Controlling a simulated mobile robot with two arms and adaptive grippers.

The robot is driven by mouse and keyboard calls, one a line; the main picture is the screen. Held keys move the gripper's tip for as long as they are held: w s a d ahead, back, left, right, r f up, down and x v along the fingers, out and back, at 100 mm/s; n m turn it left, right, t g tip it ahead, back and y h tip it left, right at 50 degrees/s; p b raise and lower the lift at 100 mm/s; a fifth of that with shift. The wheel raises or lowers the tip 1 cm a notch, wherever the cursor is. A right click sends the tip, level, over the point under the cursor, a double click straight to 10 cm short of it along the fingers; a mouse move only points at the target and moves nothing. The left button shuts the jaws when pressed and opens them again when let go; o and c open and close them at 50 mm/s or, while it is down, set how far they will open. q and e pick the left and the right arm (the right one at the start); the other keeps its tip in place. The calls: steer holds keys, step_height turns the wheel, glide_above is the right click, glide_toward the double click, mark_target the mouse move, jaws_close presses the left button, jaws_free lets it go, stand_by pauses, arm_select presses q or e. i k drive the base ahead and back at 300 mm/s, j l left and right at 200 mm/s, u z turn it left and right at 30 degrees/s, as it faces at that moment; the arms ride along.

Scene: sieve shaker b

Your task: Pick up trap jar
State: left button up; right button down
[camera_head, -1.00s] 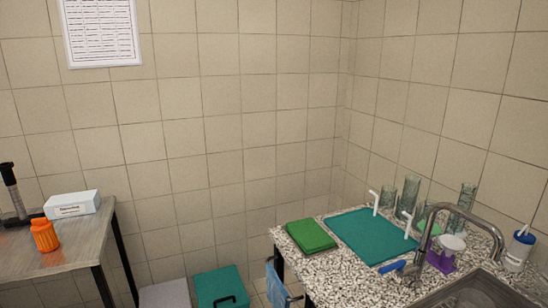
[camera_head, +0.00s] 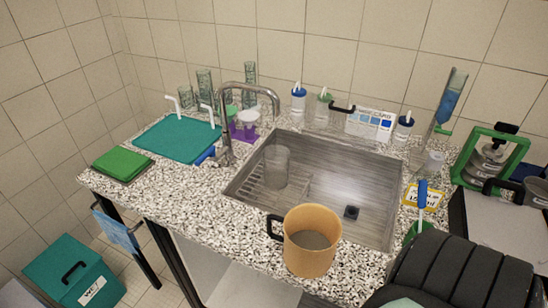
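No label in view names the trap jar, and I cannot tell for sure which vessel it is. A clear, empty-looking jar (camera_head: 277,165) stands in the left part of the steel sink. A tan jug (camera_head: 312,254) with a dark handle and grey contents is in front of the sink, near the counter's front edge. Several small bottles with coloured tops stand behind the sink, including a blue-topped bottle (camera_head: 298,99) and a green-topped bottle (camera_head: 324,108). Neither of my grippers is in view.
The sink (camera_head: 340,175) has a curved tap (camera_head: 226,140) at its left. A green frame with sieves (camera_head: 488,160) stands right. A large dark ribbed shape (camera_head: 462,275) fills the lower right.

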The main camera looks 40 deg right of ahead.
mark_target(276, 158)
steer(key=k+l+z, duration=0.1)
steer(key=z, duration=1.15)
steer(key=k+l, duration=0.05)
